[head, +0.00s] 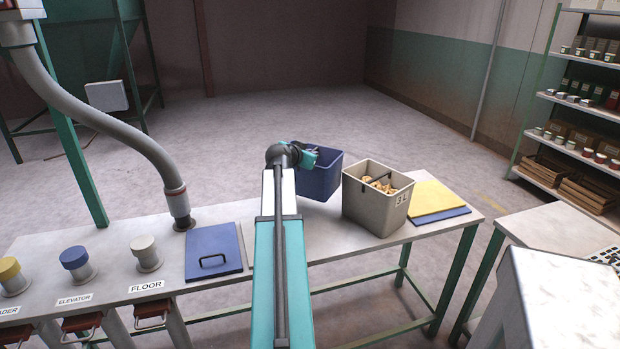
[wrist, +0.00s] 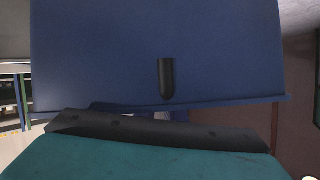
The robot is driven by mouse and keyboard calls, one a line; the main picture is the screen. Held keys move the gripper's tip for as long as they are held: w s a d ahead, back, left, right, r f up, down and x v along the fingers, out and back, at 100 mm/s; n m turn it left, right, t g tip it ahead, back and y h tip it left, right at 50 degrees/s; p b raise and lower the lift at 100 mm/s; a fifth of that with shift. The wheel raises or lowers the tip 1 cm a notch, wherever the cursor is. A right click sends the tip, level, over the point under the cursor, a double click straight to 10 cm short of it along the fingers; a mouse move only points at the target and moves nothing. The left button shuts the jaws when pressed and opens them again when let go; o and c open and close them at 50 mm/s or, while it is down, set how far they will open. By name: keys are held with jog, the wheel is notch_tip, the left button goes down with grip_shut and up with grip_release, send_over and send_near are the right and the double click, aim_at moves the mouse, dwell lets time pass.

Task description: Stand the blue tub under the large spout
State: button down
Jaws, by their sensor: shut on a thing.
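The blue tub (head: 324,178) is in my gripper (head: 306,155) near the back edge of the table. My gripper is shut on the tub at its upper left side. The tub looks upright, but I cannot tell whether it touches the table. In the wrist view the blue tub's wall (wrist: 110,55) fills most of the picture, with a dark finger (wrist: 167,80) against it. A green hopper (head: 80,45) stands on the floor at the back left. I cannot make out a large spout for certain.
A grey bin (head: 374,213) with brown contents stands just right of the tub. A yellow board (head: 433,197) lies beyond it. A blue lid (head: 213,238) lies left of my arm, near a grey hose (head: 130,130) reaching the table. The floor behind is open.

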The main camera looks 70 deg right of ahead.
aim_at(301, 180)
jog(key=shift+f, duration=2.6)
jog(key=shift+f+p, duration=0.35)
jog(key=shift+f, duration=1.9)
jog(key=c, duration=1.8)
grip_release()
jog(key=shift+c, duration=0.2)
jog(key=shift+r, duration=0.25)
jog(key=shift+a+r, duration=0.1)
jog(key=shift+a, duration=0.5)
jog(key=shift+b+v, duration=0.9)
jog(key=shift+v, duration=4.45)
